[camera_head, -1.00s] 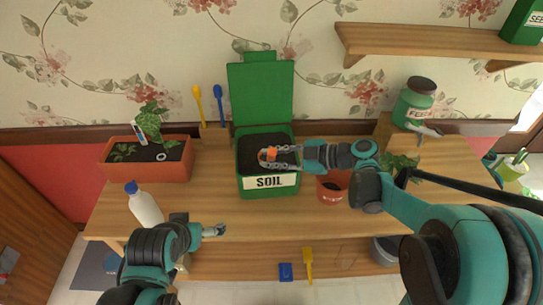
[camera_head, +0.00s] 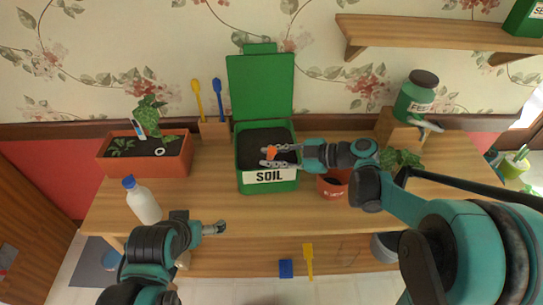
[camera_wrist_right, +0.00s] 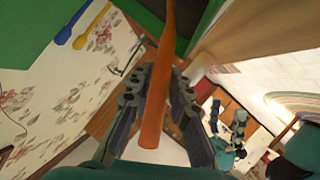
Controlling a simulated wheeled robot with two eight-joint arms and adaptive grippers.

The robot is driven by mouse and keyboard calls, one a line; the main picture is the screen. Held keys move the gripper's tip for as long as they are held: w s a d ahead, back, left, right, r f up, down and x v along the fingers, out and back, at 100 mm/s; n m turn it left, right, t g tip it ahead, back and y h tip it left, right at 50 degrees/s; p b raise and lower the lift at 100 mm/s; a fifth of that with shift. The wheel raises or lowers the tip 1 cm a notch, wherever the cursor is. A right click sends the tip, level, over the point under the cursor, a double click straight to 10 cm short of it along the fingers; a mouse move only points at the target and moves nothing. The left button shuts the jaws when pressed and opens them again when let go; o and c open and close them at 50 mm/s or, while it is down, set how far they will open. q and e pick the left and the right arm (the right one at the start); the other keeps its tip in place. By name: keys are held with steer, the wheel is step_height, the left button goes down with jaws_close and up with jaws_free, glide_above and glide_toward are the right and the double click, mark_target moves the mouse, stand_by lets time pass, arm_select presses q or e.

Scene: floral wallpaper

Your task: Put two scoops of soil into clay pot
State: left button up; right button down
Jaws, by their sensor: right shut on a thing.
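The green soil bin (camera_head: 242,182), labelled SOIL, stands mid-table with its lid up and dark soil (camera_head: 255,137) inside. My right gripper (camera_head: 266,157) is over the front of the bin, shut on an orange tool (camera_head: 273,151). In the right wrist view its long orange handle (camera_wrist_right: 154,110) runs between the fingers; its far end is out of sight. The reddish clay pot (camera_head: 331,190) stands right of the bin, partly hidden by my right arm. My left gripper (camera_head: 218,228) is over the table's front left, apart from these things; its finger opening is unclear.
A planter (camera_head: 150,168) and white bottle (camera_head: 143,204) stand at left. A green FEED jar (camera_head: 413,103) is on a wooden stand at right. Bare table lies in front of the bin.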

stand_by(0.6)
step_height(320, 180, up, 11)
steer(key=p, duration=0.8)
steer(key=shift+p, duration=0.4)
